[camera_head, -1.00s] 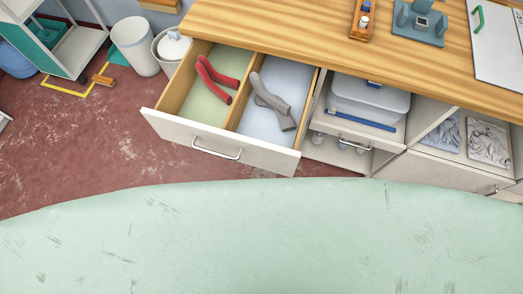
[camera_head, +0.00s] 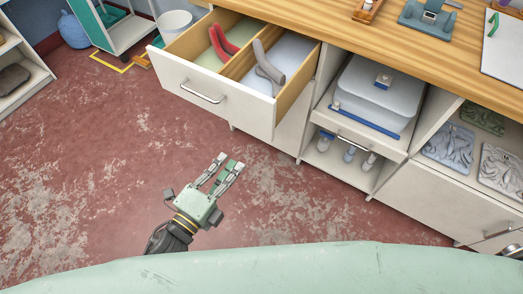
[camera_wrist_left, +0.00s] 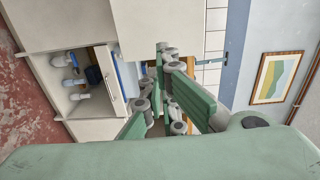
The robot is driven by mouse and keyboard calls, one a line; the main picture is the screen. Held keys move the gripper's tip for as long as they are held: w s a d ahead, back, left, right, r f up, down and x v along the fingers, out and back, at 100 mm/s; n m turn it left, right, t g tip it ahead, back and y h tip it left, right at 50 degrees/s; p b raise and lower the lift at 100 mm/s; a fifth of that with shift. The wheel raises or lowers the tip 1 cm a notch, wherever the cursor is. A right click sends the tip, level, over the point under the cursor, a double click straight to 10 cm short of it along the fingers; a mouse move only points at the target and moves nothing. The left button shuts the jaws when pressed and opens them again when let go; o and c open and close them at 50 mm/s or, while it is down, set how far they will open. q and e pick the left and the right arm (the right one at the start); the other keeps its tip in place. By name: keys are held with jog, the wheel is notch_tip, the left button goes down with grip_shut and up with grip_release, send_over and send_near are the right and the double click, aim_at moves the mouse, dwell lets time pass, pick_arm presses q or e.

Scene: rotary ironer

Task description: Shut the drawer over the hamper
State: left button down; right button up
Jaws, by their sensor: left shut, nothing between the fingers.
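The pulled-out drawer (camera_head: 219,99) shows in the head view at the upper left of the counter. Its white front has a metal bar handle (camera_head: 202,93). A divider splits it into two parts: a red sock (camera_head: 221,43) lies on the left and a grey sock (camera_head: 268,68) on the right. No hamper can be made out for sure. My left gripper (camera_head: 229,161) is shut and empty, in front of and below the drawer front, apart from it. Its green fingers also show in the left wrist view (camera_wrist_left: 167,87).
The wooden counter (camera_head: 330,38) runs along the back. Right of the drawer is an open compartment with a lidded grey bin (camera_head: 372,95) on a pull-out shelf, with bottles below. Folded cloths (camera_head: 447,147) lie further right. Bare red floor (camera_head: 110,170) is free before the drawer.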

pick_arm(q)
jog(key=p, duration=0.2)
send_near(263, 120)
jog(key=x, duration=0.6)
jog(key=shift+w+f, duration=0.1)
jog(key=shift+w+d, duration=0.3)
pick_arm(e)
jog(key=shift+w+a+r, duration=0.55)
jog(key=shift+w+r, duration=0.15)
jog(key=shift+r, duration=0.1)
jog(key=shift+w, duration=0.15)
pick_arm(q)
jog(key=shift+w, duration=0.1)
